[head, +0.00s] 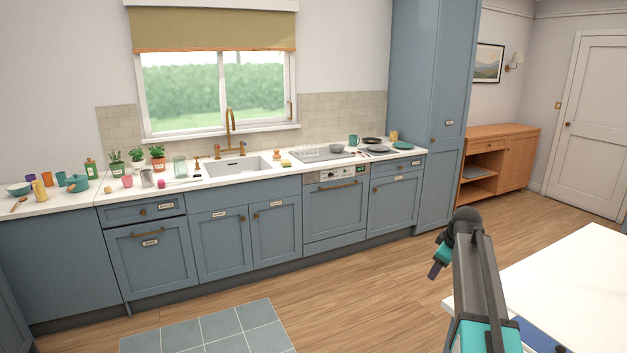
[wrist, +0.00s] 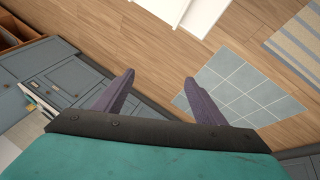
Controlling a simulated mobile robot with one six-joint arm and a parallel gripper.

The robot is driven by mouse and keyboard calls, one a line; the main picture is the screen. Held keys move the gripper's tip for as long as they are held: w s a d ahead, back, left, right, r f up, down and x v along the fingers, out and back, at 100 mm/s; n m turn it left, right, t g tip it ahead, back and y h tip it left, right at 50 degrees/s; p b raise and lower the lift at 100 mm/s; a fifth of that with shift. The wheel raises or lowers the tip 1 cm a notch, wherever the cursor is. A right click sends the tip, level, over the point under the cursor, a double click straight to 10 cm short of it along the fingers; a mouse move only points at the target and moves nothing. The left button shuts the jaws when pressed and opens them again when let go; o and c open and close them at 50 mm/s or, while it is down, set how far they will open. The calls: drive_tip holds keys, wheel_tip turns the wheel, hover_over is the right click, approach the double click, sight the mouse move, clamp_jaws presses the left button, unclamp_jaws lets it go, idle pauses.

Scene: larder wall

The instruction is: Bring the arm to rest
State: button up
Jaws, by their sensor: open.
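My gripper shows in the wrist view (wrist: 158,85), with its two purple-grey fingers spread apart and nothing between them. Wooden floor lies beyond the fingers. In the head view my arm rises at the lower right, and the gripper end (head: 436,271) hangs at its left side, above the floor. It touches nothing that I can see. The fingers are too small in the head view to make out singly.
A white table (head: 560,275) stands at the lower right, close by my arm. Blue cabinets with a white counter (head: 225,178) run along the far wall, with dishes and pots on top. A tiled grey mat (head: 215,330) lies on the floor. Open floor lies between.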

drive_tip(key=w+a+f+y, duration=0.1)
drive_tip(key=w+a, duration=0.2)
drive_tip(key=a, duration=1.3)
drive_tip(key=s+a+f+y+b, duration=0.1)
drive_tip(key=s+a+f, duration=0.1)
drive_tip(key=a+f, duration=0.4)
drive_tip(key=s+a+f, duration=0.3)
drive_tip(key=a+f, duration=0.1)
drive_tip(key=a, duration=0.4)
drive_tip(key=s+d+f+m+g, duration=0.1)
drive_tip(key=s+f+m+g, duration=0.15)
drive_tip(key=s+f, duration=0.9)
drive_tip(key=s+d+f+m+g, duration=0.1)
drive_tip(key=s+f+m+g, duration=0.15)
drive_tip(key=s+f, duration=0.9)
drive_tip(key=s+d+f+m+g, duration=0.1)
drive_tip(key=s+f, duration=0.4)
drive_tip(key=s, duration=0.5)
drive_tip(key=s+d+f+m+g+h+p, duration=0.1)
drive_tip(key=s+f+g, duration=0.2)
drive_tip(key=s, duration=0.7)
drive_tip(key=s+d+f+m+g, duration=0.1)
drive_tip(key=s+f+m+g, duration=0.1)
drive_tip(key=s+f, duration=0.5)
drive_tip(key=s, duration=0.3)
drive_tip(key=shift+d+f, duration=0.2)
drive_tip(key=shift+f, duration=0.2)
drive_tip(key=shift+w, duration=0.1)
drive_tip(key=shift+c, duration=0.5)
